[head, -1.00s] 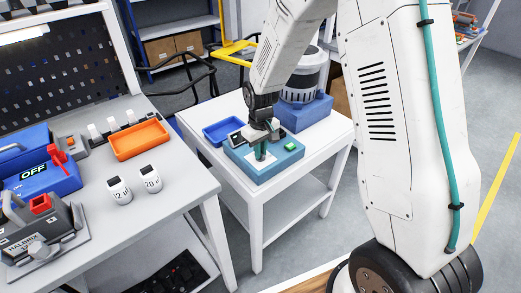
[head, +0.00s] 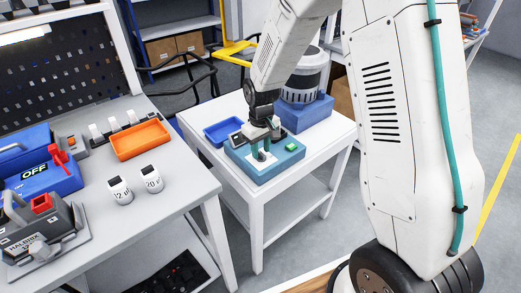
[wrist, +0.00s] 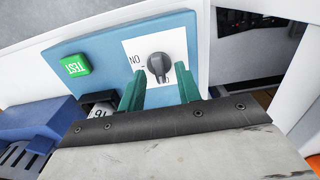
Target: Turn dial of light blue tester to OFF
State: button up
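The light blue tester (head: 282,165) sits on the white cart, with a green TEST button (head: 291,147). In the wrist view, its dark grey dial (wrist: 159,66) sits on a white label plate (wrist: 171,45). One marking beside the dial looks like ON upside down; another below it is partly hidden. The dial's bar runs roughly up and down in this view; I cannot tell which end points. My gripper (wrist: 160,88) is open, with its green fingers apart on either side of the dial's near side, and seems to hold nothing. My gripper also shows in the head view (head: 260,152) over the tester.
A blue tray (head: 222,131) and a grey-white machine on a blue base (head: 304,113) share the cart (head: 262,198). The left bench holds an orange tray (head: 139,141) and a blue device marked OFF (head: 57,184).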

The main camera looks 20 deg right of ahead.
aim_at(260, 153)
notch_tip(260, 153, up, 7)
dwell(0.3)
jog(key=s+d+r+m, duration=0.1)
jog(key=s+r, duration=0.5)
jog(key=s, duration=0.4)
jog(key=s+d+r+m+t, duration=0.1)
jog(key=s+r, duration=0.5)
jog(key=s, duration=0.5)
jog(key=s+d+r+m, duration=0.1)
jog(key=s+r, duration=0.5)
jog(key=s, duration=0.4)
jog(key=shift+s+d+r+m, duration=0.15)
jog(key=shift+d+r+m, duration=0.1)
jog(key=shift+m, duration=0.15)
